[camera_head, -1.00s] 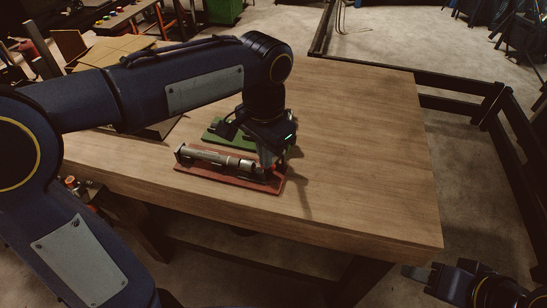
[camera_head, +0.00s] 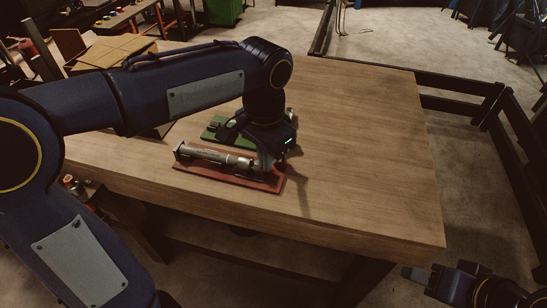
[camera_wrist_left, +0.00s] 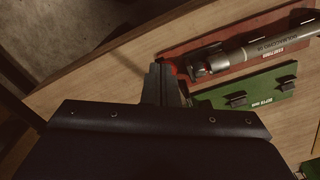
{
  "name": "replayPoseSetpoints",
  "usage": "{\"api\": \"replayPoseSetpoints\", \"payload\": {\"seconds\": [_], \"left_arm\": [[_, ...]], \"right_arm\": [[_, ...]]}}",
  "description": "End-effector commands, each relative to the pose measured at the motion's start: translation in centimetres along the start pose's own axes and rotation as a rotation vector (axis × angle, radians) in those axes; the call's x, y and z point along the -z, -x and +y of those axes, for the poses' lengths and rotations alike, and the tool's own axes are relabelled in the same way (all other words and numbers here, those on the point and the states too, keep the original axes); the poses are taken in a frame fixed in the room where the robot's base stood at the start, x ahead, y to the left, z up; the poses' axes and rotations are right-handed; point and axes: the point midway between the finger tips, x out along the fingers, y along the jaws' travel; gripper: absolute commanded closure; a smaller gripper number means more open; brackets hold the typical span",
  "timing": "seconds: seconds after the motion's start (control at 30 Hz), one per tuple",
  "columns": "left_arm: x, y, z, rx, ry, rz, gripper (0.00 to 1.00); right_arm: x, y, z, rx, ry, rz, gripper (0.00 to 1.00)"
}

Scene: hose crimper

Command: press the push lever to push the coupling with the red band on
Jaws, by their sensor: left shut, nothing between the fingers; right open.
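A red base plate (camera_head: 225,181) lies near the front edge of the table with a grey cylinder (camera_head: 213,155) along it. Both also show in the left wrist view, the plate (camera_wrist_left: 285,27) and the cylinder (camera_wrist_left: 245,54). My left gripper (camera_head: 264,164) points down at the right end of this plate, shut and empty. In the left wrist view its fingers (camera_wrist_left: 165,88) are beside a small red part (camera_wrist_left: 175,69) at the cylinder's end; I cannot tell if they touch. The push lever and the red-banded coupling cannot be made out clearly. My right gripper (camera_head: 415,273) is open, low and off the table.
A green base plate (camera_head: 215,131) lies just behind the red one, partly hidden by my left gripper; it also shows in the left wrist view (camera_wrist_left: 262,85). The wooden table (camera_head: 365,150) is clear to the right. A cardboard box (camera_head: 115,50) stands at the back left.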

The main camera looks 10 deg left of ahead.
Motion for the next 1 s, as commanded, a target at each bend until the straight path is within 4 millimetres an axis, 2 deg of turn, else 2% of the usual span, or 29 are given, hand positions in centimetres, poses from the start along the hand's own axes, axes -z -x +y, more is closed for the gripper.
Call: {"api": "replayPoseSetpoints", "payload": {"seconds": [1.0], "left_arm": [[0.1, -3.9, -0.1, 0.001, 0.001, 0.0, 1.0]], "right_arm": [[-1.1, -2.1, 1.0, 0.0, 0.0, 0.0, 0.53]]}}
